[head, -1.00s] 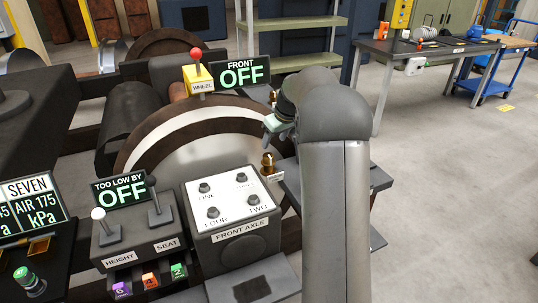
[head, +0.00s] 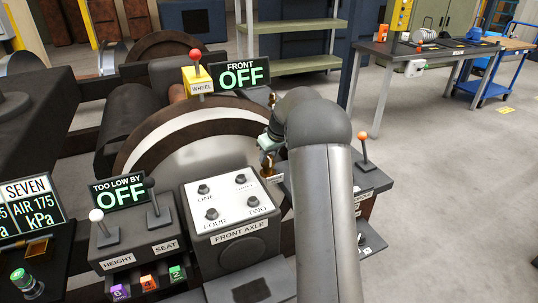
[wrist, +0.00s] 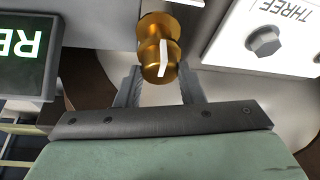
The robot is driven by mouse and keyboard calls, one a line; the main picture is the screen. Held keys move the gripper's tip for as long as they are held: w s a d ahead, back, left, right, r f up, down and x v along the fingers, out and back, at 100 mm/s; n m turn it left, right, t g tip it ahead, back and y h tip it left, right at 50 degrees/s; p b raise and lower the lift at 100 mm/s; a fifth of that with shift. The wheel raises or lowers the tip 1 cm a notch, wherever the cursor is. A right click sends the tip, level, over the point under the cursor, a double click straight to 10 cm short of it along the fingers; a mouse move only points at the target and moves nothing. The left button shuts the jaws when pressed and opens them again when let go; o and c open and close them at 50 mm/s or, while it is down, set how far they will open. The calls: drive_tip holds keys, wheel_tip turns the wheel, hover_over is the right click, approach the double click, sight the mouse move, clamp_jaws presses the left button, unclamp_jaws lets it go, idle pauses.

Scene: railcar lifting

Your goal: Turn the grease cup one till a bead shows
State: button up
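The brass grease cup (wrist: 160,48) is in the wrist view, with a white stripe down its side. In the head view the cup (head: 267,161) shows small above a little label plate, right of the front axle box, partly covered by my gripper. My gripper (wrist: 160,82) has its two grey fingers apart, one on each side of the cup's near end. Gaps show between the fingers and the brass, so it looks not clamped. In the head view my gripper (head: 268,145) is just above the cup. I see no bead of grease.
The front axle box (head: 231,215) with several labelled bolts stands left of the cup. A red-knobbed wheel lever (head: 196,68) and a FRONT OFF display (head: 240,74) are behind. An orange-knobbed lever (head: 363,148) stands right of my arm. A wheel (head: 150,140) is close behind.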

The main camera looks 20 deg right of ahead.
drive_tip(key=shift+m, duration=0.4)
drive_tip(key=m, duration=0.2)
drive_tip(key=m+h+p, duration=0.1)
drive_tip(key=shift+a+r+m+h, duration=0.1)
drive_tip(key=shift+a+m+h, duration=0.1)
drive_tip(key=shift+m+h, duration=0.15)
drive_tip(key=m+h+p, duration=0.1)
drive_tip(key=m, duration=0.1)
drive_tip(key=m+h+p, duration=0.1)
drive_tip(key=m+p, duration=0.1)
drive_tip(key=m, duration=0.1)
drive_tip(key=shift+w+a+m, duration=0.1)
drive_tip(key=shift+a+m, duration=0.05)
drive_tip(key=shift+m, duration=0.1)
drive_tip(key=m+g+p, duration=0.1)
drive_tip(key=m, duration=0.1)
drive_tip(key=m+g+h+p, duration=0.1)
drive_tip(key=m, duration=0.2)
drive_tip(key=shift+w+p, duration=0.15)
drive_tip(key=shift+p, duration=0.2)
drive_tip(key=m+g, duration=0.1)
drive_tip(key=m, duration=0.1)
drive_tip(key=m+h+p, duration=0.1)
drive_tip(key=m, duration=0.2)
drive_tip(key=shift+w+a+g, duration=0.1)
drive_tip(key=shift+g, duration=0.3)
drive_tip(key=o, duration=1)
